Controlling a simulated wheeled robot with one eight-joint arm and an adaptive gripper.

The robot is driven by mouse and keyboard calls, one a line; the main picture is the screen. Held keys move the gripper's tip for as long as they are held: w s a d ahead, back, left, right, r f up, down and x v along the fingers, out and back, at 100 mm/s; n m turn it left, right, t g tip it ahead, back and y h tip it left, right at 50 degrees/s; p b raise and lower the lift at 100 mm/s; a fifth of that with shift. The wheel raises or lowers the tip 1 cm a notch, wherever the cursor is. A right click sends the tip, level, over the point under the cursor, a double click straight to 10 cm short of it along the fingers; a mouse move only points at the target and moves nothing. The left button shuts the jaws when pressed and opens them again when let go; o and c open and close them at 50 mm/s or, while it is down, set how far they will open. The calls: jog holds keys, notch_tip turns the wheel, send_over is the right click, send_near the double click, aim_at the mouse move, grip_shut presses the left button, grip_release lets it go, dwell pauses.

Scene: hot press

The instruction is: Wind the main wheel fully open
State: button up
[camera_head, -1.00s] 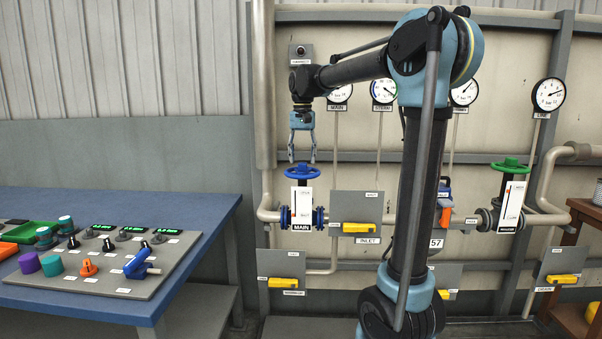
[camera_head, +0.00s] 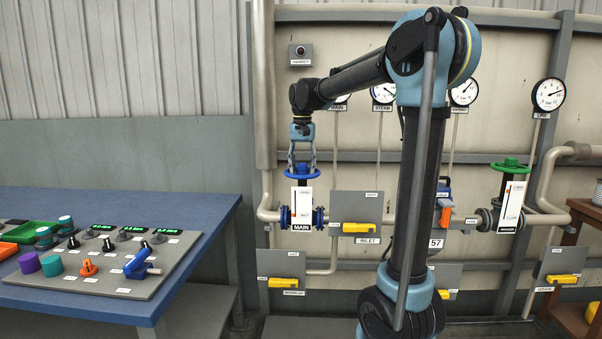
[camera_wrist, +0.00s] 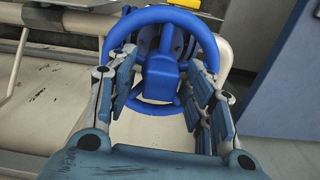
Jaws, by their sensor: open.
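The main wheel (camera_head: 302,173) is a blue handwheel on top of the valve marked MAIN. A white scale plate (camera_head: 302,198) with a small red mark stands in front of its stem. My gripper (camera_head: 301,166) points straight down over the wheel, fingers apart at about rim height. In the wrist view the wheel (camera_wrist: 160,12) shows as a blue ring with a hub in the middle. My gripper's fingers (camera_wrist: 165,95) stand open on the left and right sides of the ring. I cannot tell whether they touch the rim.
A grey panel with a yellow INLET handle (camera_head: 358,228) is just right of the valve. A green handwheel (camera_head: 511,165) is farther right. A blue table (camera_head: 190,225) with a control board is at the left. The wall above the wheel holds gauges.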

jog(key=m, duration=0.4)
jog(key=shift+m, duration=0.3)
jog(key=m, duration=0.9)
jog(key=shift+m, duration=1.9)
jog(key=shift+c, duration=0.5)
